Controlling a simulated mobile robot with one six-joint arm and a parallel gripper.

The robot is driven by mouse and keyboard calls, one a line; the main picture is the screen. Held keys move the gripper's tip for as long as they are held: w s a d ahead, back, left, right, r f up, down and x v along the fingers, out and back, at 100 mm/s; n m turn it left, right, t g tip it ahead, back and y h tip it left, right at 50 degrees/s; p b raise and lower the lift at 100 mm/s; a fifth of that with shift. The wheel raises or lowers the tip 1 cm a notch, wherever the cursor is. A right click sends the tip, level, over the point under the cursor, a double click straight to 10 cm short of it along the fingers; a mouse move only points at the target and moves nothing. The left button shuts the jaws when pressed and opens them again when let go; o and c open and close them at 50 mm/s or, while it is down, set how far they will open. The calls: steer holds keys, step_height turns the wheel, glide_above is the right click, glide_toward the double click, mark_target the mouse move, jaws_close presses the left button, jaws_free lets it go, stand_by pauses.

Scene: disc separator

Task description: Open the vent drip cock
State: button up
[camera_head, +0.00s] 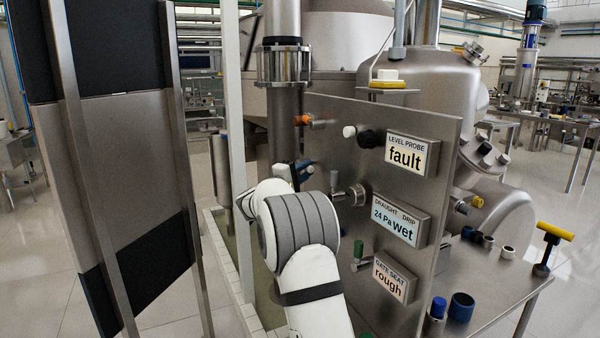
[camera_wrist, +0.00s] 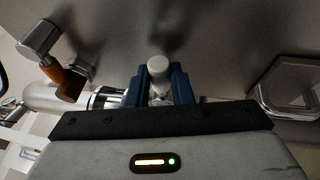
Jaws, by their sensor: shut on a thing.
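My gripper (camera_head: 304,171) is at the left part of the upright metal panel (camera_head: 330,110), its dark blue fingers partly hidden by my white arm. In the wrist view, my gripper (camera_wrist: 160,88) is shut on a small pale-ended handle (camera_wrist: 158,67) close to the panel face. I take this as the vent drip cock; no label on it shows, and its valve body is mostly hidden by the fingers. The display reading "DRAUGHT DRIP 24 Pa wet" (camera_head: 395,222) is to the right in the head view.
An orange-handled cock (camera_head: 303,120) is above my gripper; it also shows at left in the wrist view (camera_wrist: 65,80). A green-handled cock (camera_head: 358,250) sits lower on the panel. A black-and-white knob (camera_head: 370,138) is up right. A tall dark-and-grey panel (camera_head: 130,150) stands at left.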

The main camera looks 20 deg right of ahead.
jaws_close()
